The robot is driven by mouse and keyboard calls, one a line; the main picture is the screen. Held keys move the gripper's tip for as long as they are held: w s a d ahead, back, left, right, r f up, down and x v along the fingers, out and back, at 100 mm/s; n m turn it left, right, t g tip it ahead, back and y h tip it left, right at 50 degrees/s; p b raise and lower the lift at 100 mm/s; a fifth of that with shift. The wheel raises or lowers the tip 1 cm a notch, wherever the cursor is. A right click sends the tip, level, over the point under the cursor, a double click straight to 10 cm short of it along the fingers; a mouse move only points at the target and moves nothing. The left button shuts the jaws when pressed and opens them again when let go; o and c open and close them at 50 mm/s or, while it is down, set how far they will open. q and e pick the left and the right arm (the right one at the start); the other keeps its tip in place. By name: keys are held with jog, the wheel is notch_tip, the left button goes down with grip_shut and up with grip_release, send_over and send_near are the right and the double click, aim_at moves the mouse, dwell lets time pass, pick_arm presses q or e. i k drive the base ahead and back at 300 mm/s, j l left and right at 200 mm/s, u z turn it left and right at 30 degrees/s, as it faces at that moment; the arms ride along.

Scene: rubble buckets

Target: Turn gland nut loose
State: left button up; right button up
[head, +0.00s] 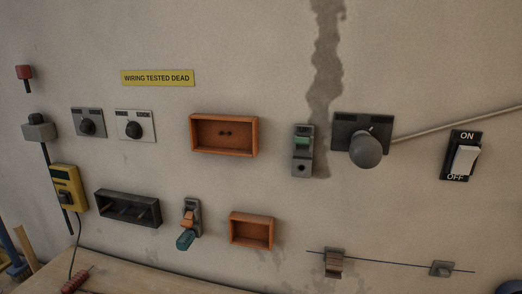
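No part in the head view is clearly marked as the gland nut. At the left of the wall, a small grey block (39,132) has a dark rounded piece (35,118) on top, and a black cable (54,180) runs down from it. At the right, a dark plate (347,121) carries a large round grey knob (368,150), with a thin grey rod or cable running right from it. I cannot tell which of these has the nut. Neither of my grippers is in view.
The wall holds two rotary switches (88,123), orange boxes (224,152), a breaker (303,151), an ON/OFF rocker (465,157), a yellow meter (67,188), a dark tray (127,219) and a sign (157,78). A wooden bench (140,279) lies below.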

aim_at(37, 119)
jog(key=u, duration=1.4)
